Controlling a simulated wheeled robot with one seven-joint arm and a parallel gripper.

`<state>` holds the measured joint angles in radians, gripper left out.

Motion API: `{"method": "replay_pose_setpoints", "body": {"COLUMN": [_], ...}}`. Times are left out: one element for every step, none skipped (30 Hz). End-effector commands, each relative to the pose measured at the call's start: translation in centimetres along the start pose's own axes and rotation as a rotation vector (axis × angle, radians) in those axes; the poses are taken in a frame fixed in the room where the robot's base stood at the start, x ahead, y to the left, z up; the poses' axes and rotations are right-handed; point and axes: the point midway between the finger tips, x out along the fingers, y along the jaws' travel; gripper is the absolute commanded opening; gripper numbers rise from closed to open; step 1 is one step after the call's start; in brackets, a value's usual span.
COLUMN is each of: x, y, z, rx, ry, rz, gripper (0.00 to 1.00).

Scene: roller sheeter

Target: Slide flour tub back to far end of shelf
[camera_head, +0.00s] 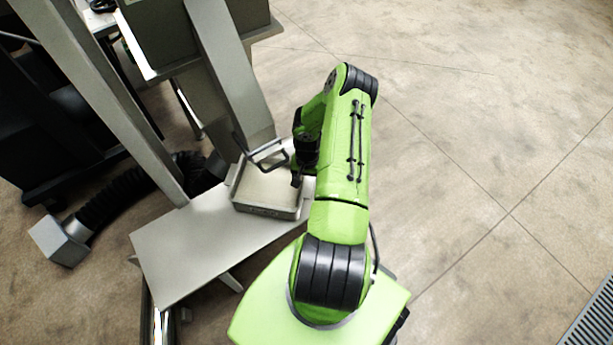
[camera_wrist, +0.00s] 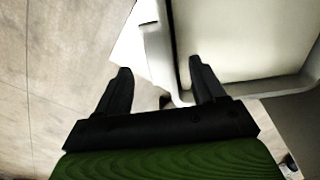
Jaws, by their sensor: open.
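The flour tub (camera_head: 268,211) is a shallow pale metal box filled with a cream-coloured surface. It sits at the right end of the flat grey shelf (camera_head: 190,248), near the machine's post; the bare shelf stretches to the lower left. My gripper (camera_head: 297,182) is at the tub's right side, partly hidden by my green arm. In the wrist view, my gripper (camera_wrist: 159,66) has its two black fingers spread apart. The tub's wall (camera_wrist: 160,60) shows between them, with the right finger over the tub's inside and the left finger outside. Contact cannot be told.
A bent metal bar (camera_head: 268,152) stands just behind the tub. The machine's grey upright posts (camera_head: 232,75) rise behind and left of the shelf. A black ribbed hose (camera_head: 135,190) lies beyond the shelf. The floor at right is clear, apart from a grate (camera_head: 592,320).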

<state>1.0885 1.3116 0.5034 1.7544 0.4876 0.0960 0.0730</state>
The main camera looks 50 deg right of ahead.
Motion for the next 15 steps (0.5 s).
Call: {"method": "replay_pose_setpoints", "body": {"x": [1.3, 1.9, 2.7, 3.2, 3.8, 4.4, 4.8, 5.3, 5.7, 6.0, 6.2, 6.4, 6.5, 6.5, 6.5], "y": [0.0, 0.0, 0.0, 0.0, 0.0, 0.0, 0.0, 0.0, 0.0, 0.0, 0.0, 0.0, 0.0, 0.0, 0.0], "z": [0.1, 0.1, 0.1, 0.1, 0.1, 0.1, 0.1, 0.1, 0.1, 0.1, 0.1, 0.1, 0.1, 0.1, 0.1], "rx": [0.002, 0.002, 0.002, 0.002, 0.002, 0.003, 0.002, 0.001, 0.001, 0.001, 0.001, 0.001, 0.001, 0.001, 0.0], "ry": [-0.004, -0.003, -0.004, -0.004, -0.004, -0.004, -0.003, -0.003, -0.002, -0.001, -0.002, -0.002, -0.002, -0.002, -0.002], "rz": [0.0, 0.0, -0.001, -0.001, -0.001, 0.0, -0.001, -0.001, -0.001, -0.001, -0.001, 0.0, 0.0, 0.0, 0.0], "gripper": [0.69, 0.69, 0.69, 0.69, 0.69, 0.69, 0.69, 0.69, 0.69, 0.69, 0.69, 0.69, 0.69, 0.69, 0.69]}}
